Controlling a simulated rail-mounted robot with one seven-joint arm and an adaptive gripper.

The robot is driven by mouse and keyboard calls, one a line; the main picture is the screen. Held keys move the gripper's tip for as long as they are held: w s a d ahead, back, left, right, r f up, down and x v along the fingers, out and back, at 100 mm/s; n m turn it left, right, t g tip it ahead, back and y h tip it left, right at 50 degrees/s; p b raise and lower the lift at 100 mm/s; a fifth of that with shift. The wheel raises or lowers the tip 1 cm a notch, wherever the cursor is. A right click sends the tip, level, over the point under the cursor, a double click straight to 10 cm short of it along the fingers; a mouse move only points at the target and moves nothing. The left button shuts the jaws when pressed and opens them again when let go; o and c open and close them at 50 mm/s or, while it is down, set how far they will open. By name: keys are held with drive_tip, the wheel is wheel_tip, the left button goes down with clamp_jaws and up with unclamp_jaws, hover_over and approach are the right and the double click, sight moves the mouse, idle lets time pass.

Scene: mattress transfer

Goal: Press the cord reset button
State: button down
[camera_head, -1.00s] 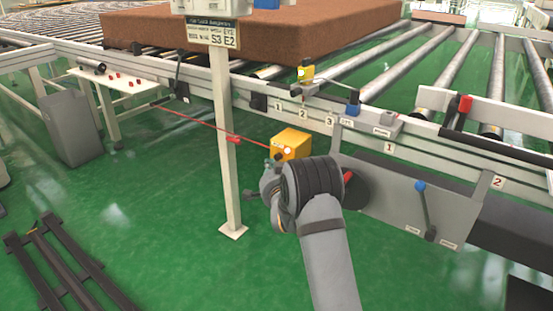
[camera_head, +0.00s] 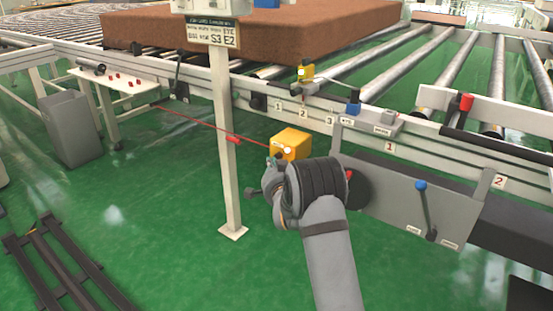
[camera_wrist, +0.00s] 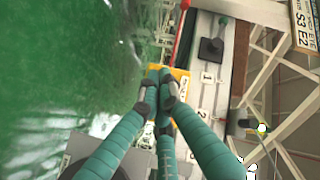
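The yellow cord switch box (camera_head: 291,142) hangs under the conveyor rail, with a red cord (camera_head: 205,124) running to it from the left. A small bright spot (camera_head: 287,151) shows on its near face; I cannot tell whether this is the reset button. My gripper (camera_head: 271,161) is just in front of and below the box, partly hidden by my wrist. In the wrist view my teal fingers (camera_wrist: 159,76) come together at their tips, shut and empty, in front of the yellow box (camera_wrist: 181,78). The fingers hide part of the box, and contact cannot be told.
A cream post (camera_head: 223,150) stands left of my gripper. A grey panel with a blue-knobbed lever (camera_head: 421,187) is to the right. The roller conveyor (camera_head: 405,60) with a brown mattress (camera_head: 260,35) lies behind. The green floor at lower left holds a dark rack (camera_head: 60,262).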

drive_tip(key=shift+w+d, duration=0.55)
drive_tip(key=shift+w, duration=0.15)
idle(1.0)
drive_tip(key=shift+s+b, duration=0.1)
drive_tip(key=shift+b, duration=0.25)
drive_tip(key=shift+s+a+b, duration=0.7)
drive_tip(key=shift+s, duration=0.25)
drive_tip(key=s+a+b, duration=0.1)
drive_tip(key=s, duration=0.1)
drive_tip(key=s+a+b, duration=0.2)
drive_tip(key=shift+s, duration=0.1)
drive_tip(key=shift+d, duration=0.15)
